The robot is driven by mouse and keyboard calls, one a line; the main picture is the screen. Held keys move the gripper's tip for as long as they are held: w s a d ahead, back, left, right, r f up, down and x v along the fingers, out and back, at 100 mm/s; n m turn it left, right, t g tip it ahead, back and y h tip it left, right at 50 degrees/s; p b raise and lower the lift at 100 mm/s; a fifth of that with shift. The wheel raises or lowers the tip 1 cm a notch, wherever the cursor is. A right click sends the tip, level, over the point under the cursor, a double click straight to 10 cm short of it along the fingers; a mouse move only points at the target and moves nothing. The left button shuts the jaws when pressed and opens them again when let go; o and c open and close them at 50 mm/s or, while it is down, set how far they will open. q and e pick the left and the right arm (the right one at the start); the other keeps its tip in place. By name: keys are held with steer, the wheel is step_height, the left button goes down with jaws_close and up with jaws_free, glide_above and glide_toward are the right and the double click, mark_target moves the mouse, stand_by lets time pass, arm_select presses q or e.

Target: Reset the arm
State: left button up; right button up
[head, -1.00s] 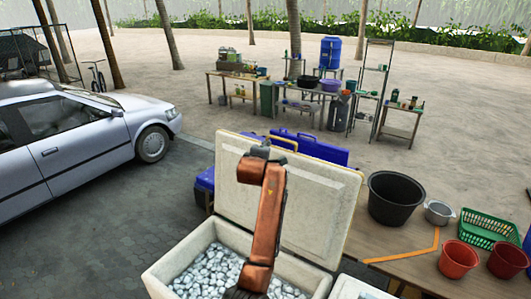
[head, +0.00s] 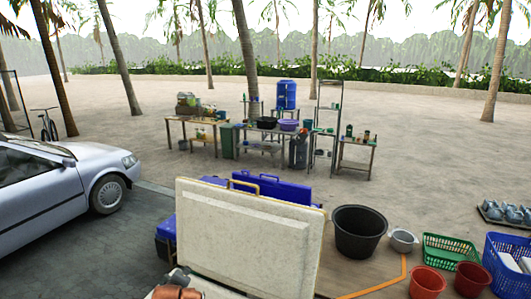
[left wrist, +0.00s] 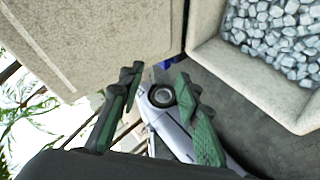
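My left gripper (left wrist: 157,84) is open and empty in the left wrist view, with its two green-padded fingers apart. It is outside the cooler box (left wrist: 212,58), whose ice-like pieces (left wrist: 275,35) show at the right. The cooler's raised lid (left wrist: 110,35) fills the upper left of that view. In the head view, the pale lid (head: 250,232) stands open at the bottom centre, and a copper-coloured part of my arm (head: 178,291) shows at the bottom edge. No gripper shows in the head view. My right gripper is out of sight.
A table (head: 365,272) at the right holds a black tub (head: 358,230), a metal pot (head: 403,240), red buckets (head: 427,283) and baskets (head: 447,250). Blue coolers (head: 272,188) stand behind the lid. A silver car (head: 60,185) is parked at the left. Open sandy ground lies beyond.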

arm_select(q)
steer(key=s+a+f+m+g, duration=0.1)
steer(key=s+a+f+m, duration=0.15)
steer(key=s+f, duration=0.4)
steer(key=s+a+f+m+g, duration=0.1)
steer(key=s+a+f, duration=0.2)
steer(key=s+f, duration=0.35)
steer(key=s+d+f+m+g+h, duration=0.1)
steer(key=s+f+m+g, duration=0.4)
steer(key=s, duration=1.4)
steer(key=s+d+f+m, duration=0.1)
steer(key=s+f+m, duration=0.4)
steer(key=s, duration=1.4)
step_height(320, 180, down, 38)
steer(key=g+b, duration=0.2)
steer(key=b, duration=0.7)
steer(key=s+f+b, duration=0.4)
steer(key=s+f, duration=0.6)
steer(key=f, duration=0.3)
steer(key=s+d+f+g+b, duration=0.1)
steer(key=s+f+b, duration=0.3)
steer(key=s+f, duration=0.7)
step_height(320, 180, down, 3)
steer(key=shift+f+h, duration=0.2)
steer(key=shift+h, duration=0.2)
